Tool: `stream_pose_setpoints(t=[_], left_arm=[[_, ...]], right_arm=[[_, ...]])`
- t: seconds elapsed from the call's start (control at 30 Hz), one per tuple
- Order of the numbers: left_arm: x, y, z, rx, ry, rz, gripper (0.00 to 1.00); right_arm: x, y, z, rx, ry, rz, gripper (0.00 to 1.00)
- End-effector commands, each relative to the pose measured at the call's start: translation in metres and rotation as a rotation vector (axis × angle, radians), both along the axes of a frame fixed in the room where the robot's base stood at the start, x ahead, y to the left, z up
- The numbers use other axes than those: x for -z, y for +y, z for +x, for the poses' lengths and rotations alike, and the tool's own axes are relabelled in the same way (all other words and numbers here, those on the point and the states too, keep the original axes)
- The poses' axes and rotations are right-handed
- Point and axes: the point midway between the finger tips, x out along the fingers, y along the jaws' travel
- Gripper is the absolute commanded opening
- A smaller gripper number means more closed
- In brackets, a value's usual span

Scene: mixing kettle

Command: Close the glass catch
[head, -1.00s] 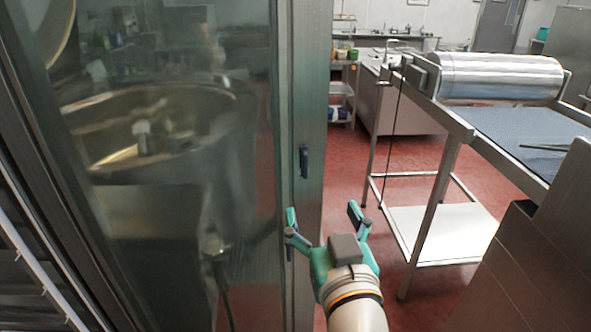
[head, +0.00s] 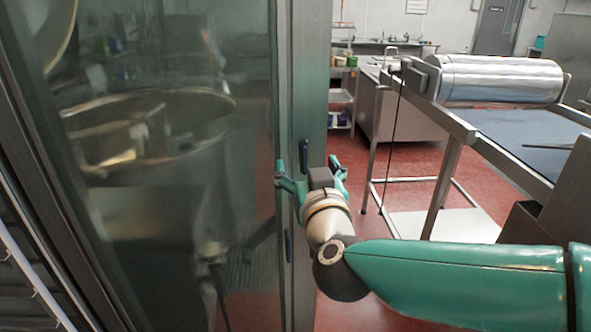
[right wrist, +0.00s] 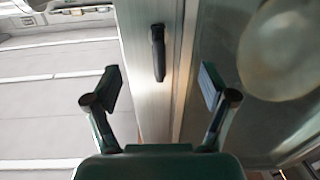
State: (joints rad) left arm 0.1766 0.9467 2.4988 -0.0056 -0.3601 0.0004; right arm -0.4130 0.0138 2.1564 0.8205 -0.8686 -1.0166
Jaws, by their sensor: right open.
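The glass catch (head: 304,152) is a small dark upright handle on the metal frame post at the edge of the glass door (head: 170,190). My right gripper (head: 308,166) is open in front of that post, with its fingers spread to either side of the catch in the picture. In the right wrist view the catch (right wrist: 158,52) stands upright ahead of the open, empty fingers (right wrist: 160,84), between their lines and apart from both. The lower end of the catch is hidden by my gripper in the head view. My left gripper is out of view.
A second dark piece (head: 288,245) sits lower on the post. A mixing kettle (head: 150,125) shows dimly through the glass. A table with a steel roller (head: 500,78) stands at the right. Red floor (head: 350,148) shows between post and table.

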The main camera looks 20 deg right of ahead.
Motion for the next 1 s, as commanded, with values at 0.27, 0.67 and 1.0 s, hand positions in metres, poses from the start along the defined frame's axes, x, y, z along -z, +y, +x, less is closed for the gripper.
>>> stream_pose_setpoints(t=[0.27,0.67,1.0], left_arm=[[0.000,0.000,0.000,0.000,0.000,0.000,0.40],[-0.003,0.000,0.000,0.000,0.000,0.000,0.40],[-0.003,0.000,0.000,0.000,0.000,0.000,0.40]], right_arm=[[-0.001,-0.002,0.010,0.000,0.000,0.001,0.83],[-0.001,-0.004,0.019,-0.001,0.000,0.001,0.83],[-0.001,-0.004,0.019,-0.001,0.000,0.001,0.52]])
